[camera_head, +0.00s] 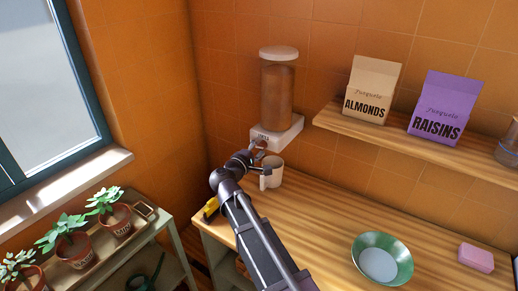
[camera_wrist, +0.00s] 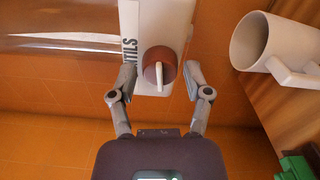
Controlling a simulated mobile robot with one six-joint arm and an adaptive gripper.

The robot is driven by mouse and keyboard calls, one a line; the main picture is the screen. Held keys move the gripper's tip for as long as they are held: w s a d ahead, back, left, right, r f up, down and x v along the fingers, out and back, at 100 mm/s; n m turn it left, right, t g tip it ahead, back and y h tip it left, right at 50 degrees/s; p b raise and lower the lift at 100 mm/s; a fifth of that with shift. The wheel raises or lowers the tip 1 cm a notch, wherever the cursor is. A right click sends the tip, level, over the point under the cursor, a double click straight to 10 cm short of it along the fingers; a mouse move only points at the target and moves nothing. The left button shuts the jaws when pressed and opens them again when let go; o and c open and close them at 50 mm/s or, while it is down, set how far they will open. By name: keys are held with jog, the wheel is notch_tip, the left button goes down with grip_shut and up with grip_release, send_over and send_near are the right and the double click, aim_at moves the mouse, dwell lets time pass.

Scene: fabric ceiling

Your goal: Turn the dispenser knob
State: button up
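The dispenser (camera_head: 277,95) is a clear brown cylinder with a white lid, on a white base (camera_head: 283,136) against the tiled wall. Its round brown knob (camera_wrist: 160,66) with a pale raised handle shows in the wrist view, on the white base front. My gripper (camera_wrist: 160,82) is open, with one finger on each side of the knob and gaps between. I cannot tell exactly how far the fingertips are from the base. In the head view my gripper (camera_head: 258,150) is in front of the base and hides the knob.
A white mug (camera_head: 272,174) stands on the wooden counter (camera_head: 318,220) below the dispenser, close to my gripper. A green bowl (camera_head: 382,259) and pink sponge (camera_head: 476,258) lie to the right. A shelf holds almonds (camera_head: 371,90) and raisins (camera_head: 444,107) bags. Potted plants (camera_head: 68,243) stand left.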

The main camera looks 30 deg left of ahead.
grip_shut()
jog(key=shift+m, duration=2.4)
jog(key=o, duration=0.5)
grip_release()
jog(key=shift+o, duration=0.2)
